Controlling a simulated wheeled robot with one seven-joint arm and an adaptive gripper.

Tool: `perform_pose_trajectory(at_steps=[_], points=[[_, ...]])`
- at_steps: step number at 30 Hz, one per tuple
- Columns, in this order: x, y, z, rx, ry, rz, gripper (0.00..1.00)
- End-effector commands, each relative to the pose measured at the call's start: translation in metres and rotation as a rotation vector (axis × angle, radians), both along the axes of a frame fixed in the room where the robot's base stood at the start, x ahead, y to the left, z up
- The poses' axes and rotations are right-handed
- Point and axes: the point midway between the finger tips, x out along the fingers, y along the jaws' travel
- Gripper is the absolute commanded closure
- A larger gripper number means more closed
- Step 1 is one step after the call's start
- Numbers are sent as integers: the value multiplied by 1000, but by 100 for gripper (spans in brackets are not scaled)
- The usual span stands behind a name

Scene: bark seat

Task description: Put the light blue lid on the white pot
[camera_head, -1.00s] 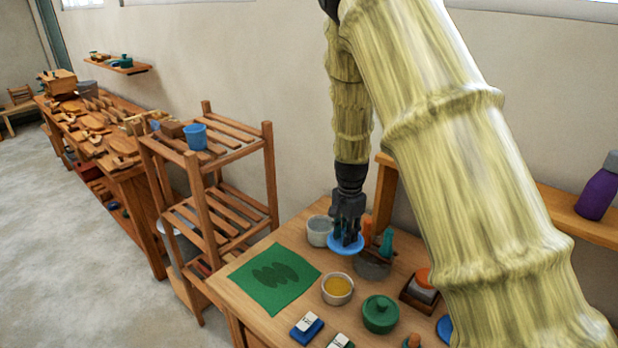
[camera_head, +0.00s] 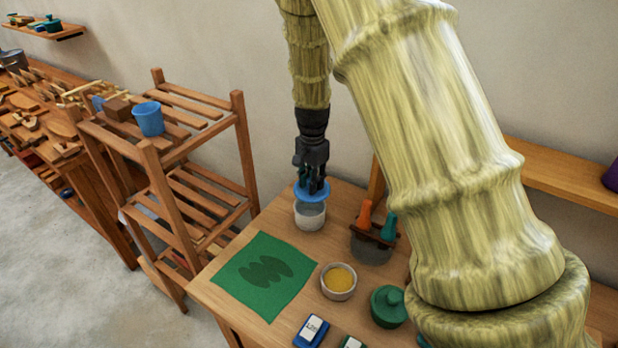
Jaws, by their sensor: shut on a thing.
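The light blue lid (camera_head: 312,194) is held in my gripper (camera_head: 312,182), which points straight down and is shut on it. The white pot (camera_head: 309,217) stands on the table right below the lid. The lid covers the back part of the pot's mouth in this view, and some of the grey inside shows in front. I cannot tell whether the lid touches the rim.
A grey holder (camera_head: 371,247) with orange and teal handled things stands right of the pot. A bowl with yellow contents (camera_head: 338,281), a green lidded pot (camera_head: 388,306) and a green mat (camera_head: 265,274) are nearer. A slatted wooden rack (camera_head: 170,150) stands left.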

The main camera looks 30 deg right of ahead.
Motion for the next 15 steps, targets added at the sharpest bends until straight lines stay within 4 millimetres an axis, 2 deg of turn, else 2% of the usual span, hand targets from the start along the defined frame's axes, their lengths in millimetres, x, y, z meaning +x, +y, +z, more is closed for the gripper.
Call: perform_pose_trajectory(at_steps=[1,6,15], points=[[5,0,-9,-1,3,1,100],[11,0,-26,-1,9,1,100],[9,-2,-46,-1,9,-1,100]])
